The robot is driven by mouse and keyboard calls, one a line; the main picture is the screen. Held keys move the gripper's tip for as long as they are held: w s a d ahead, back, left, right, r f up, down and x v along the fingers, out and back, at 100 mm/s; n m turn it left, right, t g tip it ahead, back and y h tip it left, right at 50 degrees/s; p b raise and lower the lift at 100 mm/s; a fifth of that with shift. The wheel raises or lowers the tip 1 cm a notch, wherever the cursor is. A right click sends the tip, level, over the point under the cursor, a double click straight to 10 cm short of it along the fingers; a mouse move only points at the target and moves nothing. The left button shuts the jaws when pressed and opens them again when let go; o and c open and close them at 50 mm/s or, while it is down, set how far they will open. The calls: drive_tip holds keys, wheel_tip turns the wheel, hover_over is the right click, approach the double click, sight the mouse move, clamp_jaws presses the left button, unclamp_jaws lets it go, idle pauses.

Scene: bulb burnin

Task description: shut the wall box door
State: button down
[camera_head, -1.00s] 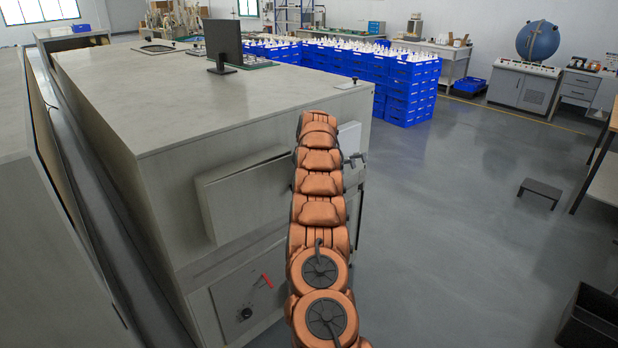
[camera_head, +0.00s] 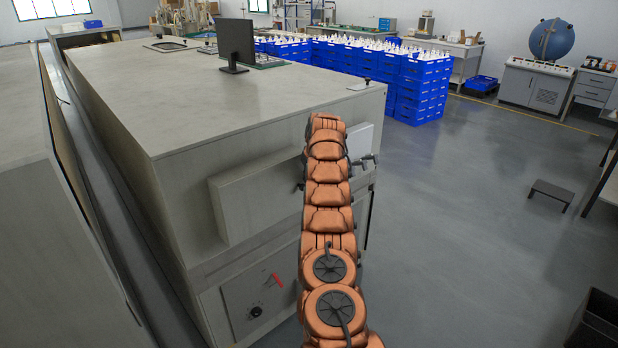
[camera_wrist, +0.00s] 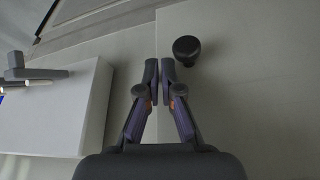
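A pale grey slab-like box (camera_head: 258,195), which looks like the wall box, stands out from the near face of the big grey cabinet. Its right end is hidden behind my arm, so I cannot tell how far its door stands open. In the wrist view my gripper (camera_wrist: 160,72) has its fingertips close together with nothing between them. A round black knob (camera_wrist: 187,50) on a flat grey panel (camera_wrist: 245,75) is just right of the fingertips, apparently apart from them. My gripper is hidden behind my arm in the head view.
A white box (camera_head: 361,140) sits right of my arm; in the wrist view a similar pale box (camera_wrist: 75,120) with a grey lever (camera_wrist: 35,74) is at left. The big cabinet (camera_head: 160,115) carries a monitor (camera_head: 237,42). Blue crates (camera_head: 420,85) stand behind.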

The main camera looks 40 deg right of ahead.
drive_tip(key=shift+w+a+r+t, duration=0.2)
drive_tip(key=shift+w+r+t, duration=0.1)
drive_tip(key=shift+w+r, duration=0.3)
drive_tip(key=shift+s+f+b, duration=0.1)
drive_tip(key=shift+b, duration=0.55)
drive_tip(key=s+f+b, duration=0.1)
drive_tip(key=s+b, duration=0.4)
drive_tip(key=b, duration=0.1)
drive_tip(key=d+p+v, duration=0.1)
drive_tip(key=v, duration=0.9)
drive_tip(key=shift+d, duration=0.15)
drive_tip(key=shift+w, duration=0.1)
